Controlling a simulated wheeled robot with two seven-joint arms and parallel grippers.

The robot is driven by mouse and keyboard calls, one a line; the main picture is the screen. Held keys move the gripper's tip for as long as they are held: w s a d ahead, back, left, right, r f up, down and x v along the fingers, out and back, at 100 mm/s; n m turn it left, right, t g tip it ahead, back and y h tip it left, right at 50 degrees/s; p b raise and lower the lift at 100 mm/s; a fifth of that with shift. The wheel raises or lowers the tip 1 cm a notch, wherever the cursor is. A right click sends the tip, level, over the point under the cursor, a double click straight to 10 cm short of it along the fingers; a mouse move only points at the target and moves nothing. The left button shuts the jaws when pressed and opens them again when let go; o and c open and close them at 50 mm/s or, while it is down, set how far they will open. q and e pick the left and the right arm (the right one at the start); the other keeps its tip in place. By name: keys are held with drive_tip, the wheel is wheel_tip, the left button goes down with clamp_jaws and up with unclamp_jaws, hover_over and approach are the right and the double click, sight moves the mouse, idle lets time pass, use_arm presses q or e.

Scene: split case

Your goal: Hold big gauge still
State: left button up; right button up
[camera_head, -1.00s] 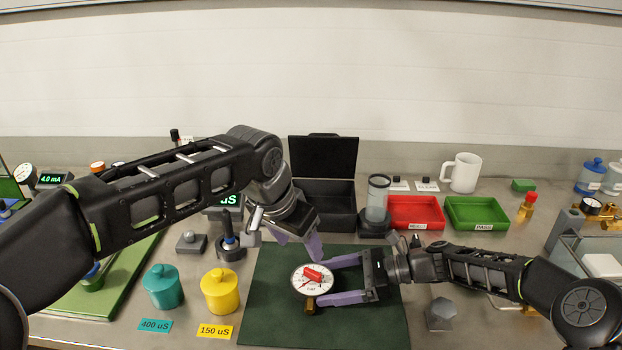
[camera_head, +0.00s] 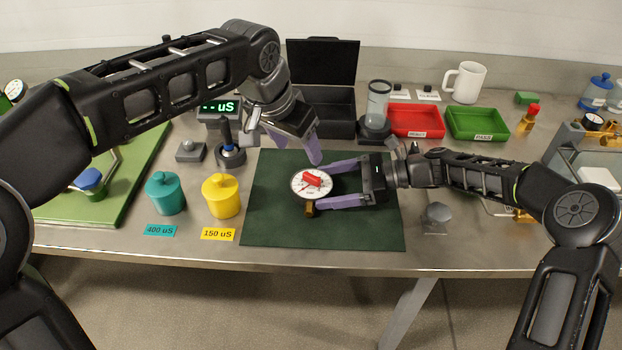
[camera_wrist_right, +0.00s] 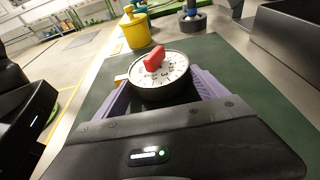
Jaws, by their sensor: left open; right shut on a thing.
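The big gauge (camera_head: 306,190) is a round white dial with a dark rim and a brass fitting. It lies face up on the dark green mat (camera_head: 285,228). A red piece (camera_head: 314,179) lies across its face. My right gripper (camera_head: 322,187) is shut on the gauge from the right, a purple finger on either side. In the right wrist view the gauge (camera_wrist_right: 172,88) sits between both fingers. My left gripper (camera_head: 312,152) points down just above and behind the gauge, open, with no object seen in it; one finger is mostly hidden.
Teal (camera_head: 165,194) and yellow (camera_head: 221,196) lidded pots stand left of the mat. A black open case (camera_head: 325,95), a clear cylinder (camera_head: 377,103), a red tray (camera_head: 414,135) and a green tray (camera_head: 478,137) stand behind. The mat's front part is clear.

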drive_tip(key=shift+f, duration=0.1)
idle(0.4)
drive_tip(key=o, duration=1.5)
drive_tip(key=shift+w, duration=0.1)
drive_tip(key=shift+d, duration=0.15)
drive_tip(key=shift+b+v, duration=0.4)
drive_tip(key=shift+v, duration=4)
